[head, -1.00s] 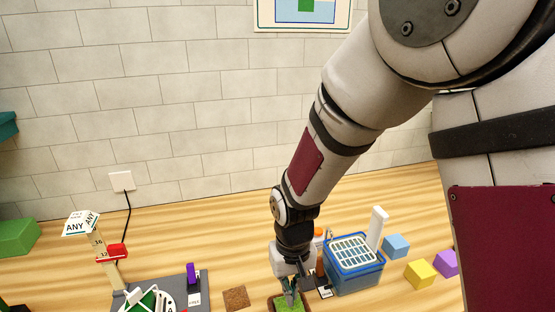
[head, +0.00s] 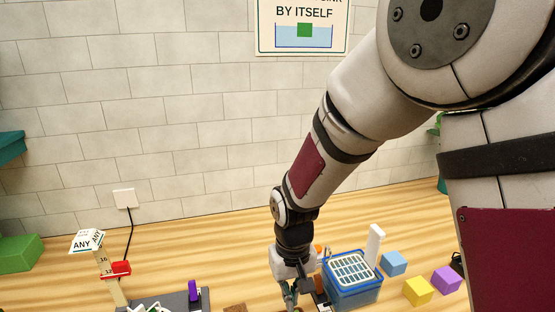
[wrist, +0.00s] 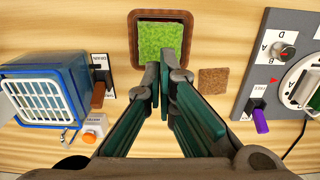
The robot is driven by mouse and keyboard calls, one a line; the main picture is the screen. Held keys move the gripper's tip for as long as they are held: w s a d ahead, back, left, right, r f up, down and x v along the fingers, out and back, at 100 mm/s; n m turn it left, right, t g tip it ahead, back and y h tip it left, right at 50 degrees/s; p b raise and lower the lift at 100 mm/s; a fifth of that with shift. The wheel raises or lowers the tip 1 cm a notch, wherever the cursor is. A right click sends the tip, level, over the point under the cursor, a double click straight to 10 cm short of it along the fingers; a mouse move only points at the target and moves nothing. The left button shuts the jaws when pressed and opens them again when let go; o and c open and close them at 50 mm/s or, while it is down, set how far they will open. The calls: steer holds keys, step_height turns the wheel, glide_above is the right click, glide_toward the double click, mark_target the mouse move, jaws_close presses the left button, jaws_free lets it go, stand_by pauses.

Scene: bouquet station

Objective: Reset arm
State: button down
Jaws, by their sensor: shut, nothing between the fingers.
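My gripper (head: 290,297) hangs pointing down at the bottom edge of the head view, beside the blue basin. In the wrist view its green-lined fingers (wrist: 163,75) meet at the tips, shut and empty. The tips overlap the near edge of a wood-framed green pad (wrist: 163,43) in that view. I cannot tell how high they are above it.
A blue basin with a white grid (head: 352,284) stands right of my gripper; it also shows in the wrist view (wrist: 42,95). Blue (head: 394,262), yellow (head: 418,291) and purple (head: 446,279) blocks lie further right. A grey dial panel (wrist: 262,70) and a brown square (wrist: 213,81) lie opposite the basin.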

steer(key=s+d+r+m+t, duration=0.1)
steer(key=s+d+r, duration=0.1)
steer(key=d+r, duration=0.45)
steer(key=s+d+r+m+t, duration=0.1)
steer(key=s+d+r+t, duration=0.15)
steer(key=r, duration=0.65)
steer(key=s+d+r+t, duration=0.1)
steer(key=s+d+r, duration=0.2)
steer(key=s, duration=0.2)
steer(key=s+d+r+m+t, duration=0.1)
steer(key=s+d+r, duration=0.3)
steer(key=s, duration=0.2)
steer(key=shift+s+r, duration=0.15)
steer(key=shift+r, duration=0.1)
steer(key=shift+d, duration=0.1)
